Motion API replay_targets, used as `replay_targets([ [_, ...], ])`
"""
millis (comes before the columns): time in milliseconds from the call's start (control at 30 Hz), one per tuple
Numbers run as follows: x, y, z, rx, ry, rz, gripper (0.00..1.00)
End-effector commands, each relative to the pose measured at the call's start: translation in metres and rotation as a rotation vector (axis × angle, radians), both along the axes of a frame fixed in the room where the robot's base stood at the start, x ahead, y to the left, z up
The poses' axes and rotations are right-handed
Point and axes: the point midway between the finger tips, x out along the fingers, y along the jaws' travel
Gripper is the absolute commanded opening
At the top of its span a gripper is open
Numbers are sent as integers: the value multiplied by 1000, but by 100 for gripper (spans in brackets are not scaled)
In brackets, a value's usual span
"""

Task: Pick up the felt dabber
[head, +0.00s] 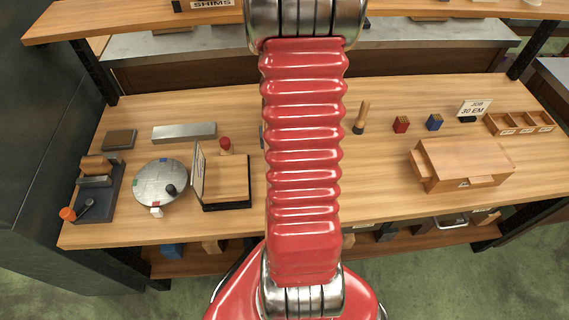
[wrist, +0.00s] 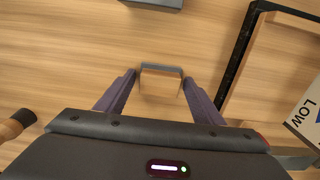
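A tool with an upright wooden handle and a dark end (head: 361,117), which looks like the felt dabber, stands on the bench right of my arm in the head view. A similar wooden piece with a dark end (wrist: 18,124) shows at the left edge of the wrist view, outside my fingers. My gripper (wrist: 160,88) is open over the bench, with its fingers apart. A small grey bracket-like piece (wrist: 160,68) shows between and beyond the fingertips; I cannot tell whether they touch it. My arm hides the gripper in the head view.
On the bench (head: 380,180), a round metal plate (head: 155,190), an open-lidded box (head: 228,178) and a red-knobbed piece (head: 225,146) stand left. A red block (head: 401,124), blue block (head: 434,122), wooden box (head: 455,155) and divided tray (head: 520,130) stand right.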

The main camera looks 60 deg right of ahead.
Motion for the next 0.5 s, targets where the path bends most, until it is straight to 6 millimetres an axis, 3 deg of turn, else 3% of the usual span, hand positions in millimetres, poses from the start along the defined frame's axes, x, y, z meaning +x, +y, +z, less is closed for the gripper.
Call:
replay_targets([
  [500, 0, 0, 0, 0, 0, 0, 27],
])
